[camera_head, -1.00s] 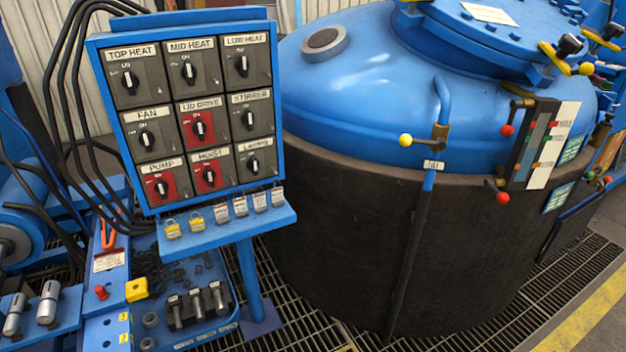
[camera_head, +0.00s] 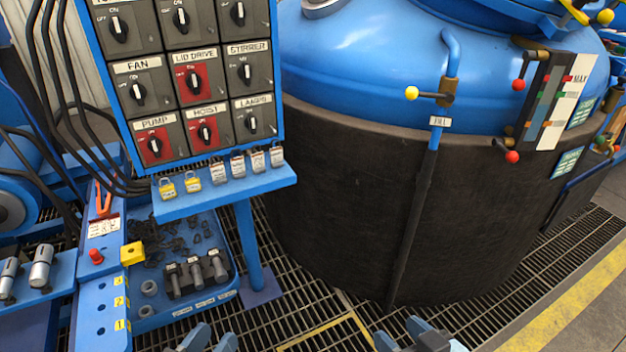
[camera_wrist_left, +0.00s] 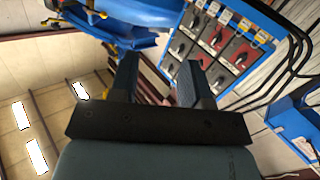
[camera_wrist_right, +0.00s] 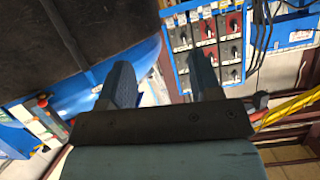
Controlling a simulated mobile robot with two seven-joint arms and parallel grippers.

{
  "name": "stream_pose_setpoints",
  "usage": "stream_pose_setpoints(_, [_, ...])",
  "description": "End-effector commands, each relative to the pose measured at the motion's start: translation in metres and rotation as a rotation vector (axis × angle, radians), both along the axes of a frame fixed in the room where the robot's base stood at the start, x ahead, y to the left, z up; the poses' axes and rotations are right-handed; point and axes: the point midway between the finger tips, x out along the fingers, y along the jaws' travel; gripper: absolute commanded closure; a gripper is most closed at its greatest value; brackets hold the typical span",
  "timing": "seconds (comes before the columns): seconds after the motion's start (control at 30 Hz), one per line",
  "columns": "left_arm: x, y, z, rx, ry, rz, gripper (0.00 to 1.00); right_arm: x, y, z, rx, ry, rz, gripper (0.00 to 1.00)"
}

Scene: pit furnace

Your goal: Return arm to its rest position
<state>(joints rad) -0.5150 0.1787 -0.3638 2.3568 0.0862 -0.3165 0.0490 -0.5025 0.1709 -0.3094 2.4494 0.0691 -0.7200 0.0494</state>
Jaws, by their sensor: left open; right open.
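My left gripper (camera_head: 209,340) shows at the bottom edge of the head view, left of centre. Its two fingers stand apart with nothing between them, as the left wrist view (camera_wrist_left: 155,82) also shows. My right gripper (camera_head: 402,338) is at the bottom edge, right of centre. Its fingers are apart and empty in the right wrist view (camera_wrist_right: 162,88). Both grippers are clear of the control panel (camera_head: 190,85) and of the furnace vessel (camera_head: 340,190). Most of both arms is out of view.
A blue shelf with several padlocks (camera_head: 238,168) sits under the panel. A blue tray (camera_head: 207,308) with metal parts lies low at left. A lever with a yellow knob (camera_head: 412,93) juts from the vessel. Floor grating (camera_head: 310,315) between tray and vessel is bare.

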Motion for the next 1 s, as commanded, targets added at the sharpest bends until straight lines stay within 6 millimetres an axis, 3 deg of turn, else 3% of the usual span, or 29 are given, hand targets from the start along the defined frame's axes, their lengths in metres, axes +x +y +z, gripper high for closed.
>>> stream_pose_setpoints(0.1, [0.0, -0.006, 0.01, -0.049, -0.076, -0.02, 0.57, 0.006, 0.019, 0.011, 0.103, -0.167, 0.031, 0.42])
stream_pose_setpoints(0.37, [-0.004, -0.016, 0.036, -0.141, -0.2, -0.057, 0.57, 0.002, 0.043, 0.043, 0.302, -0.45, 0.074, 0.42])
stream_pose_setpoints(0.43, [-0.002, -0.015, 0.053, -0.126, -0.179, -0.049, 0.57, 0.004, 0.041, 0.061, 0.288, -0.434, 0.067, 0.42])
stream_pose_setpoints(1.0, [0.006, 0.009, 0.087, 0.064, 0.064, 0.029, 0.57, 0.012, 0.018, 0.095, 0.09, -0.192, -0.005, 0.42])
